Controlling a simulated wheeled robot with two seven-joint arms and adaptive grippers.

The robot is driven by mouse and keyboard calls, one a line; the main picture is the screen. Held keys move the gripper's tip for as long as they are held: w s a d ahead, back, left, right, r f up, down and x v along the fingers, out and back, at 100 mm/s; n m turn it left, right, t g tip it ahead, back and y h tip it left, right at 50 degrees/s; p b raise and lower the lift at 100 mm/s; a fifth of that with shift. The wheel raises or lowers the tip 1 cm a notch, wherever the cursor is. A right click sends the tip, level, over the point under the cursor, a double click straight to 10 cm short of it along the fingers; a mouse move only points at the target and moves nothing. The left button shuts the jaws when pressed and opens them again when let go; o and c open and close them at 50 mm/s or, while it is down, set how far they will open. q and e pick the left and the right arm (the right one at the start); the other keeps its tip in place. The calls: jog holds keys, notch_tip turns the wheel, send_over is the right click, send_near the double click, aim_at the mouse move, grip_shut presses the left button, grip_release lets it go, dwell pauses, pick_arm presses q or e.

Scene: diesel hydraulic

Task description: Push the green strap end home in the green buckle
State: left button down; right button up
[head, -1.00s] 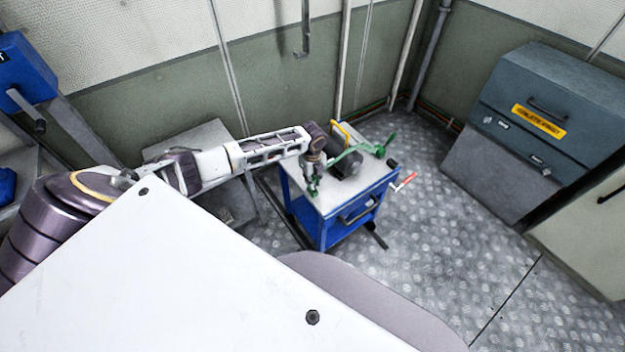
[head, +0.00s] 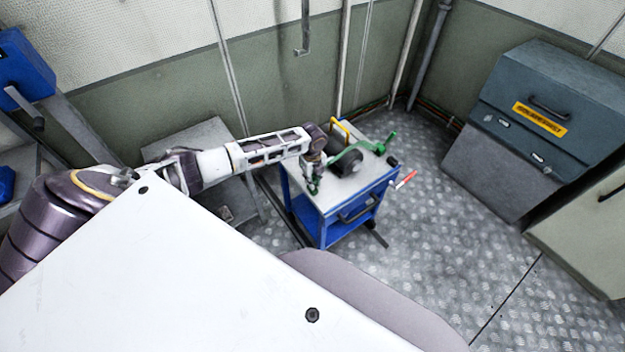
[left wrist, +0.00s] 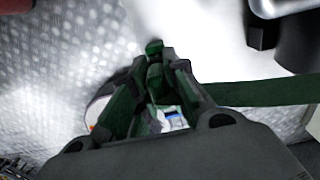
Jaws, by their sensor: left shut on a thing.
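My left gripper (head: 314,188) is over the near left part of the trolley top. In the left wrist view its fingers (left wrist: 154,85) are shut on a green piece, which I take for the green strap end (left wrist: 155,72). The green strap (left wrist: 265,92) runs off to the right from the fingers. In the head view the strap (head: 346,154) arches past a dark cylindrical unit toward a green fitting (head: 385,144) at the far right of the trolley top. I cannot tell the green buckle apart from the other green parts, nor whether the strap end is inside it. My right gripper is not in view.
The blue trolley (head: 345,232) has a pale top (head: 333,200) carrying the dark unit (head: 347,168) and a yellow handle (head: 340,128). A red-ended handle (head: 405,180) sticks out at the right. Open metal floor lies to the right, before a grey-blue cabinet (head: 530,110).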

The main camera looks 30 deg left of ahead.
pick_arm(q)
jog(key=shift+f, duration=0.65)
dwell(0.4)
jog(key=c, duration=1.3)
grip_release()
jog(key=shift+r, duration=0.15)
jog(key=shift+r, duration=5.9)
